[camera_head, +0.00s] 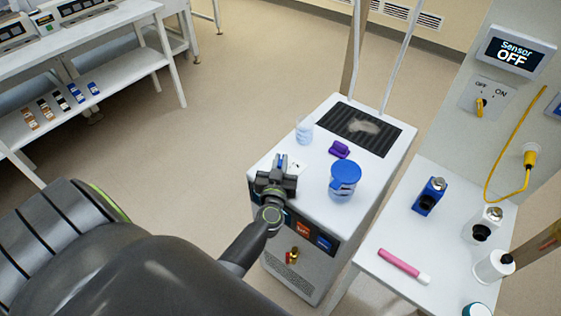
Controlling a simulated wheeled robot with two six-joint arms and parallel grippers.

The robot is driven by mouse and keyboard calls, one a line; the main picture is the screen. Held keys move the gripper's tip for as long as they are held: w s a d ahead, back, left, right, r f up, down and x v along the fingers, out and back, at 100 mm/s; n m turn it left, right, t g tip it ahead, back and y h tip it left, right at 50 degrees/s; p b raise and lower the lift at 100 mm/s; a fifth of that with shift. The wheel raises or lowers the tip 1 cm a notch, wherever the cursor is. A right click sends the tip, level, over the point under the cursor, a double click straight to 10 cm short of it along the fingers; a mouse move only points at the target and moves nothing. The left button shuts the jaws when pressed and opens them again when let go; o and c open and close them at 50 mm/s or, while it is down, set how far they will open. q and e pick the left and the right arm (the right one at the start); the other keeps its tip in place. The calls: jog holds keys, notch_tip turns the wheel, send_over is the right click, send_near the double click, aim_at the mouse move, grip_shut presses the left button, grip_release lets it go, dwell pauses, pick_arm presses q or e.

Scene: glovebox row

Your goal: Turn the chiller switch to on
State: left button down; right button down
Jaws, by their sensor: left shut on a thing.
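The chiller appears to be the white cabinet (325,195) in the middle, with a dark grille on top and coloured labels on its front. My left gripper (278,167) is at the left front edge of its top, pointing down and away from me. It is shut on the chiller switch, which the jaws hide. A small white plate (297,165) with faint marks shows just beside the jaws. I cannot read which way the switch points. My right gripper is not in view.
A blue-lidded jar (344,181), a purple item (340,149) and a clear beaker (304,131) stand close by on the cabinet. A panel at right has a "Sensor OFF" display (515,52) and a yellow OFF/ON knob (480,106). A side table (385,235) holds bottles and a pink marker.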

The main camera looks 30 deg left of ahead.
pick_arm(q)
jog(key=shift+m+h, duration=0.4)
jog(key=shift+m+t+h, duration=0.3)
jog(key=shift+h, duration=0.2)
jog(key=shift+f+m+t+h+b, duration=0.1)
jog(key=shift+m+t+h+b, duration=0.2)
jog(key=shift+m+h, duration=0.5)
jog(key=m+h+b, duration=0.1)
jog(key=h+b, duration=0.2)
jog(key=shift+m+t+h+b, duration=0.3)
jog(key=shift+m+h, duration=0.1)
jog(key=shift+r+m+h+b, duration=0.2)
jog(key=shift+m+h+b, duration=0.3)
jog(key=shift+h+b, duration=0.5)
jog(key=c, duration=1.5)
grip_release()
jog(key=shift+f, duration=0.1)
jog(key=shift+s, duration=0.1)
